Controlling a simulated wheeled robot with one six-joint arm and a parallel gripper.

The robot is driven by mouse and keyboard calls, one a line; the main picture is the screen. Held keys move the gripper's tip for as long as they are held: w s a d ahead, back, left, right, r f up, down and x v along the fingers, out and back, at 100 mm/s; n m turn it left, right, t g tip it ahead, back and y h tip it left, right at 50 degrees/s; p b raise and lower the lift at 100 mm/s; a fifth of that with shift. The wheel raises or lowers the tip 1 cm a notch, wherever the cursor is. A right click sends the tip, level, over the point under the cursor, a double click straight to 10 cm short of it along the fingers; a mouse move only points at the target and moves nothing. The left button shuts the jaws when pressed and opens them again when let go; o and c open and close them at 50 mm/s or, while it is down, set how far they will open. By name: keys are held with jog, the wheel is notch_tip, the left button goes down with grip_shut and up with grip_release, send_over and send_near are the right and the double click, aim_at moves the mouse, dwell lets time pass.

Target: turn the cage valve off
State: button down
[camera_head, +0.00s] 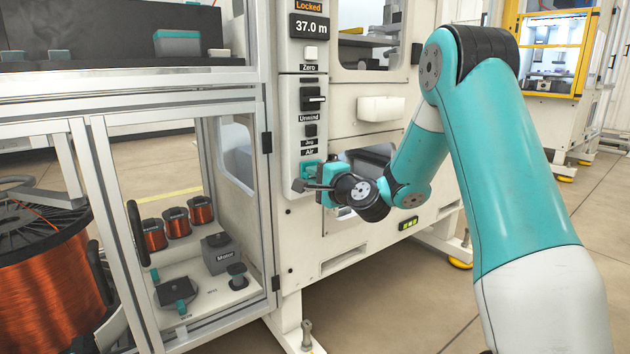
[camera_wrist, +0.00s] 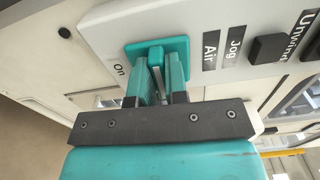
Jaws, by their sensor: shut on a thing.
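A small valve with a teal base plate (camera_head: 310,168) sits low on the white control panel under the "Air" label. My gripper (camera_head: 317,184) is at this valve. In the wrist view, my gripper (camera_wrist: 160,78) is shut on the lever, one teal finger on each side. The fingers hide part of the lever. No label names this valve "cage".
The panel has an Unwind knob (camera_head: 314,99), a Jog button (camera_head: 310,130) and a Zero button (camera_head: 310,53) above the valve. A display (camera_head: 309,27) reads 37.0 m. A framed enclosure (camera_head: 268,190) with copper spools and a motor box (camera_head: 221,254) stands left.

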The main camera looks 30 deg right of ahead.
jog(key=shift+f+n, duration=0.1)
jog(key=shift+n, duration=0.3)
jog(key=c, duration=1.1)
grip_release()
jog(key=shift+c, duration=0.2)
jog(key=s+b, duration=1.1)
jog(key=s, duration=0.6)
jog(key=shift+s+d+b, duration=0.25)
jog(key=shift+d+b, duration=0.05)
